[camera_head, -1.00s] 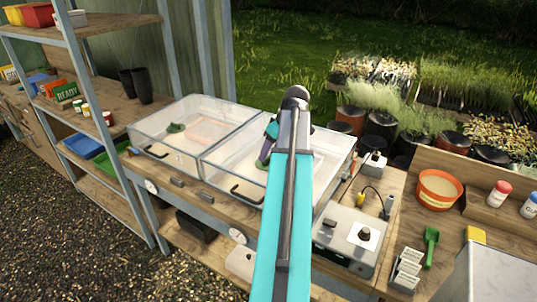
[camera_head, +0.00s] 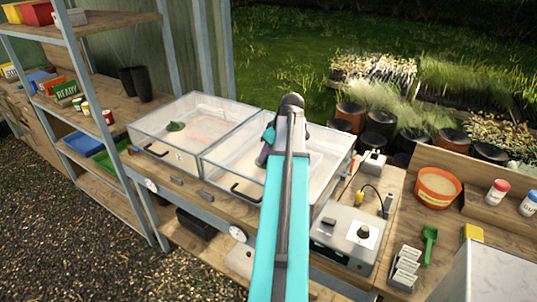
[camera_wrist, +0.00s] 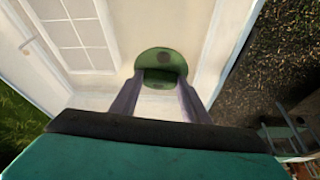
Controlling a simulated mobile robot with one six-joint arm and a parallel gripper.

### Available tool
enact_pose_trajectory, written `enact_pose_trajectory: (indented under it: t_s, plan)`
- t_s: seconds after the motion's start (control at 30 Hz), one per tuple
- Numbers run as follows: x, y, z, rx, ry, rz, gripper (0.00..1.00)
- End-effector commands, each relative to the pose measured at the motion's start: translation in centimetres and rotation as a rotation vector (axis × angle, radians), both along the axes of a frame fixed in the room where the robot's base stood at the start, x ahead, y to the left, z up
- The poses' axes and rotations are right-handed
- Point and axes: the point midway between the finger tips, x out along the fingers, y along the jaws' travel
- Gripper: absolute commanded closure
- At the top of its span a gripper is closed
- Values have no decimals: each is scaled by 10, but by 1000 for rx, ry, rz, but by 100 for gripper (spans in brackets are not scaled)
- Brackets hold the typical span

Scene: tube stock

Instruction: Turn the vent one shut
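My gripper (camera_wrist: 160,84) is over the right clear-lidded box (camera_head: 226,188); in the head view my arm covers much of that box. In the wrist view a round green vent (camera_wrist: 160,60) with a dark round spot lies straight ahead, between the tips of my two purple-grey fingers. The fingers are apart, one on each side of the vent's lower part. Whether they touch it I cannot tell. This vent is hidden in the head view. Another green vent (camera_head: 175,126) shows on the left clear-lidded box (camera_head: 150,133).
A grey control box (camera_head: 345,236) with a black knob stands right of my arm. An orange pot (camera_head: 437,188), a green scoop (camera_head: 429,240) and label holders (camera_head: 405,268) lie further right. A shelf rack (camera_head: 165,60) stands left. Potted plants are behind on the grass.

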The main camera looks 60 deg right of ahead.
Motion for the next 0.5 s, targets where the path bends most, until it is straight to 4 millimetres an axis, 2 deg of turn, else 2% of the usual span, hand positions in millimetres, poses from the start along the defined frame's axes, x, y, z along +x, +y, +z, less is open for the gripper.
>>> enact_pose_trajectory:
  t_s: [0.5]
  plan:
    - [0,2,0,2,1,-74,80]
